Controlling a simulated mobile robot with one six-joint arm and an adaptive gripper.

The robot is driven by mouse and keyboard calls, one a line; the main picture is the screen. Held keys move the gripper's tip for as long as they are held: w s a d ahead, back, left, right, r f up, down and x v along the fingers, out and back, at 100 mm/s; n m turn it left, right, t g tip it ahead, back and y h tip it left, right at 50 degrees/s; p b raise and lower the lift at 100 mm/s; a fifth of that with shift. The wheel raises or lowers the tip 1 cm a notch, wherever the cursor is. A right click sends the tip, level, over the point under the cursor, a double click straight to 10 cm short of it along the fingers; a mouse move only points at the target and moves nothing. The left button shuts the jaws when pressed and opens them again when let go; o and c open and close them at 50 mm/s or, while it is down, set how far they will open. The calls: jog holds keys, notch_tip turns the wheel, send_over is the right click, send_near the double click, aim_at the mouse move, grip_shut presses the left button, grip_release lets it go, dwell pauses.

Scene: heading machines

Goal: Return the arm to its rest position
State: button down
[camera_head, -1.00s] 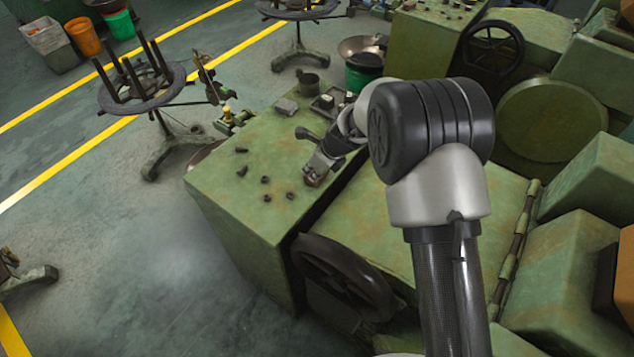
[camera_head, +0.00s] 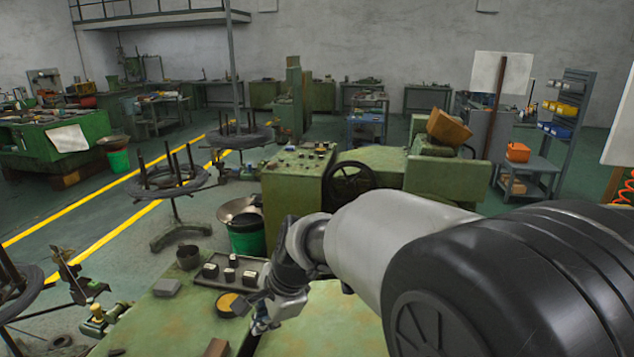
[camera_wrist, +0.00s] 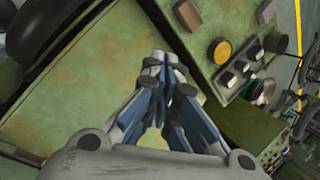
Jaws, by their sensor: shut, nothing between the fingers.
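My arm reaches in from the lower right in the head view. My gripper (camera_head: 260,326) is at its end, pointing down over the green machine top (camera_head: 180,318). In the wrist view my gripper (camera_wrist: 170,62) is shut, its fingertips together, with no object between them. It is above a bare green surface; I cannot tell the exact height.
A green bucket (camera_head: 247,240) stands behind. Floor at the left holds round stands.

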jog(key=s+d+r+n+t+h+b, duration=0.2)
jog(key=s+d+n+b, duration=0.35)
jog(key=s+d, duration=0.75)
jog(key=s+d+f+n+h+b, duration=0.2)
jog(key=s+d+f+n+b, duration=0.2)
jog(key=s+d+n, duration=0.3)
jog(key=s+d+f, duration=0.1)
jog(key=s+d, duration=0.3)
jog(key=shift+f, duration=0.35)
jog(key=shift+d, duration=0.1)
